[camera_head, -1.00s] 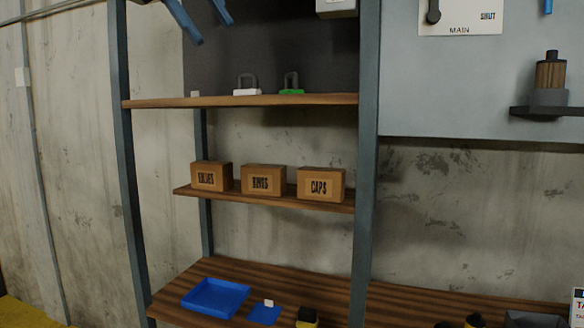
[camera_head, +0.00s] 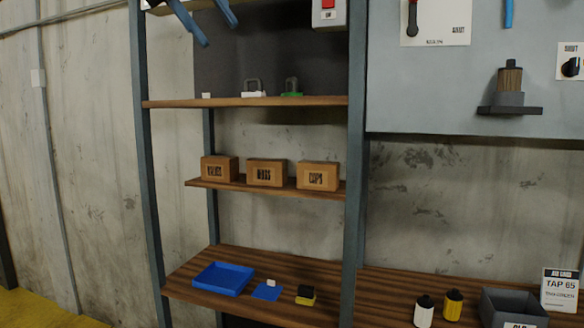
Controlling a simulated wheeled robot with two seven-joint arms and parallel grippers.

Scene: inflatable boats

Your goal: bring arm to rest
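Neither of my grippers nor arms shows in the head view, so their pose and whether they are open or shut are hidden. The view is filled by a shelf rack with dark posts (camera_head: 356,180) against a concrete wall.
The upper shelf (camera_head: 180,103) holds two padlocks. The middle shelf (camera_head: 195,184) holds three cardboard boxes. The bench (camera_head: 225,308) carries a blue tray (camera_head: 222,290), a blue pad (camera_head: 266,292), a yellow-black block (camera_head: 305,298), white (camera_head: 424,312) and yellow (camera_head: 453,304) canisters and a grey bin (camera_head: 512,318).

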